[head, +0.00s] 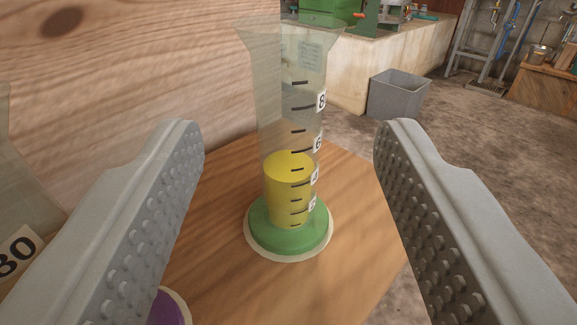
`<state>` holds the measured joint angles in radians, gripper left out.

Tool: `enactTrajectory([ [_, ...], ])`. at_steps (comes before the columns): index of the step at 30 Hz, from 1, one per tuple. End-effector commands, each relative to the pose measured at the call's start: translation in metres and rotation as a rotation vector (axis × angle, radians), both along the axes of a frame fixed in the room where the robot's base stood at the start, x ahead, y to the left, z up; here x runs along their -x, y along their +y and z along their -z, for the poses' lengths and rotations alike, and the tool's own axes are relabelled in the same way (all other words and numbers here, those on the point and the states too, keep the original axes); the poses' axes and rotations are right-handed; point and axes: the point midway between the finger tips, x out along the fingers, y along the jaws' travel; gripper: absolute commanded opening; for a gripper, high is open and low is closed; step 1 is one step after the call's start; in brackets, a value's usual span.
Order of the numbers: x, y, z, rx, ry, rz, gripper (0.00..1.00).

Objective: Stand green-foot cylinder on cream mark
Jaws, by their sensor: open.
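The green-foot cylinder (291,130) is a clear graduated cylinder with black marks and number labels, about a third full of yellow liquid. It stands upright on its green foot (289,238) on a wooden surface. The cream mark (290,258) shows as a pale rim around the front of the foot, under it. My gripper (288,135) is open, with one grey studded finger at the left and one at the right. The cylinder stands between and beyond the fingers, and neither finger appears to touch it.
A purple foot on a cream rim (170,307) is partly hidden by the left finger. A clear vessel labelled 30 (18,252) is at the left edge. A wooden panel (130,70) rises behind. The wooden top (350,190) ends at the right; a grey bin (398,94) stands on the floor beyond.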

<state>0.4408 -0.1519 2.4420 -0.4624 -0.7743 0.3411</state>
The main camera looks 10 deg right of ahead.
Motion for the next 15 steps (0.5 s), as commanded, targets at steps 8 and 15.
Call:
enactTrajectory([
  [8, 0.021, 0.003, 0.0, 0.0, 0.0, 0.0, 0.53],
  [15, 0.023, 0.003, 0.0, 0.0, 0.0, -0.001, 0.53],
])
